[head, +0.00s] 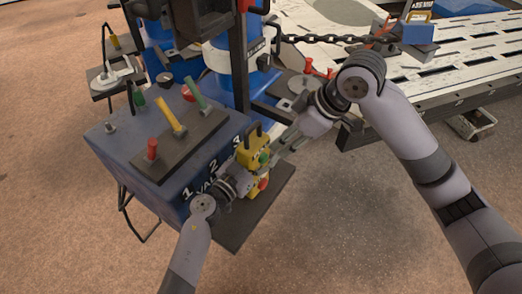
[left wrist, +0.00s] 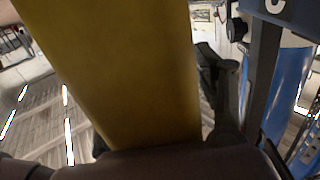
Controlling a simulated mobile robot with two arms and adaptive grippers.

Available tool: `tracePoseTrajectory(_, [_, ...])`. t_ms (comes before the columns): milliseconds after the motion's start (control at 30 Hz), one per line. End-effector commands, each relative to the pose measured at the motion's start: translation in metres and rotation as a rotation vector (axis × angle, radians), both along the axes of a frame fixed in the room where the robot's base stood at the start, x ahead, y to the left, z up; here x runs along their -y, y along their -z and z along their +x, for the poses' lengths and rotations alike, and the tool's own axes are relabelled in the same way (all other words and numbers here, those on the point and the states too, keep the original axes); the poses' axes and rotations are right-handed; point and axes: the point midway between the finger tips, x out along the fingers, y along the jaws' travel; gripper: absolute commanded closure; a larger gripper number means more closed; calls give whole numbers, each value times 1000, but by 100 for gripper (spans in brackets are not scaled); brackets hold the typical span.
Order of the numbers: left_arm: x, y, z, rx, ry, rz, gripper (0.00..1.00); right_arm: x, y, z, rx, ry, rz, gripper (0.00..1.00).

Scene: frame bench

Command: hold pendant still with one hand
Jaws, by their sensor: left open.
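The yellow pendant (head: 247,156), with a green and a red button on its face and dark loops at its top, stands upright at the front right corner of the blue bench. My left gripper (head: 238,183) is open at its left side, low down; its fingertips are partly hidden. In the left wrist view the pendant's yellow body (left wrist: 125,75) fills the middle, very close, with a dark finger to its right. I cannot tell whether they touch. My right gripper (head: 284,146) points at the pendant's button face from the right, close to the green button; its finger gap is unclear.
The blue bench (head: 120,155) carries a dark plate with red, yellow and green levers (head: 178,120). A dark ledge (head: 240,232) lies below the pendant. A chain (head: 325,39) runs to a slatted frame bench (head: 450,62) at the right. The speckled floor is clear in front.

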Motion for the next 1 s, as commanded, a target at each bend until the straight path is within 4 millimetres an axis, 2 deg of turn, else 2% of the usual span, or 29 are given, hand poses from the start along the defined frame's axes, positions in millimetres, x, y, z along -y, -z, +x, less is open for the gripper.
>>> tracePoseTrajectory(233, [0,0,0,0,0,0,37,0,0,0,0,0,0,67])
tracePoseTrajectory(1000, [0,0,0,0,0,0,89,0,0,0,0,0,0,67])
